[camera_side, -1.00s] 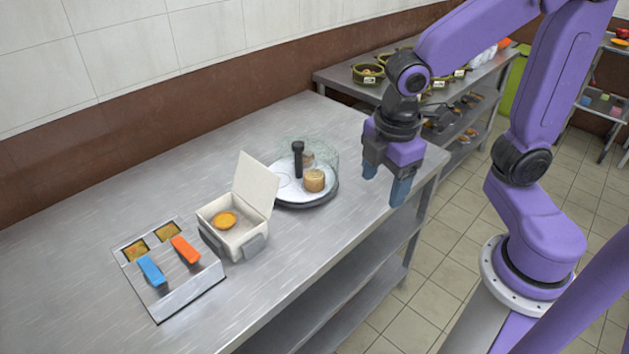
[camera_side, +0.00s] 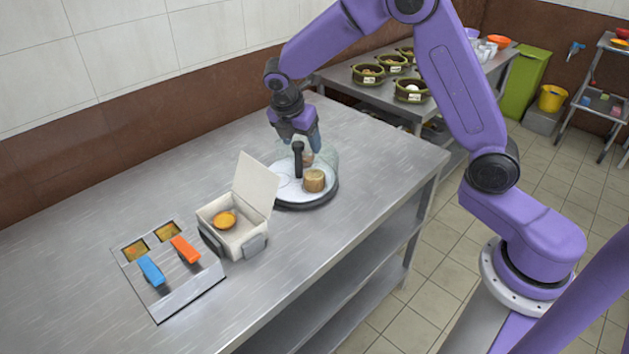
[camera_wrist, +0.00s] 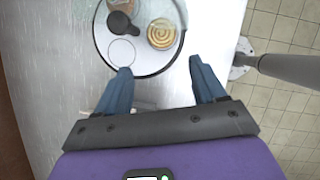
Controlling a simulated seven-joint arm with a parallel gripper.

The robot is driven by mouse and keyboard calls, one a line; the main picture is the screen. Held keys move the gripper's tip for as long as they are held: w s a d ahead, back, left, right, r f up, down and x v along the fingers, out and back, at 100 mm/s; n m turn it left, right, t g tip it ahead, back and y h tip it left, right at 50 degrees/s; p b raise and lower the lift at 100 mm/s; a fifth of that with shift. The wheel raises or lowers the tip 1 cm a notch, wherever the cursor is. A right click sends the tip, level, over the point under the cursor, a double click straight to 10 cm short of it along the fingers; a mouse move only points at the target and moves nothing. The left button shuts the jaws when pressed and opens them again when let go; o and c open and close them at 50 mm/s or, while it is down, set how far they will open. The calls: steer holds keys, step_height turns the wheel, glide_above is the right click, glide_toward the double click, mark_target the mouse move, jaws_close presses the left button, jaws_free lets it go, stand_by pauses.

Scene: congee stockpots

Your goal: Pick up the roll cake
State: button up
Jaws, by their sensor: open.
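The roll cake (camera_side: 314,180) is a short tan cylinder standing on a round white plate with a dark rim (camera_side: 290,198). In the wrist view its spiral top (camera_wrist: 162,34) shows near the upper edge, ahead of the fingertips. My gripper (camera_side: 300,141) is open and empty, above the far side of the plate. Its two blue fingers (camera_wrist: 160,67) point toward the plate and do not touch the cake. A black upright handle (camera_side: 298,158) stands on the plate beside the cake. A second small brown item (camera_side: 307,159) sits behind, partly hidden.
A clear cover (camera_side: 329,154) stands at the plate's far side. An open white box (camera_side: 232,240) holding a round yellow pastry (camera_side: 224,220) is left of the plate. A metal tray with blue and orange handles (camera_side: 180,290) lies further left. The near right tabletop (camera_side: 375,190) is clear.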

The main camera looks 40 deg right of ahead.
mark_target(314, 175)
steer(key=x, duration=1.6)
steer(key=shift+s+d+f, duration=0.1)
steer(key=shift+s+f, duration=0.05)
steer(key=shift+f, duration=0.25)
steer(key=c, duration=0.7)
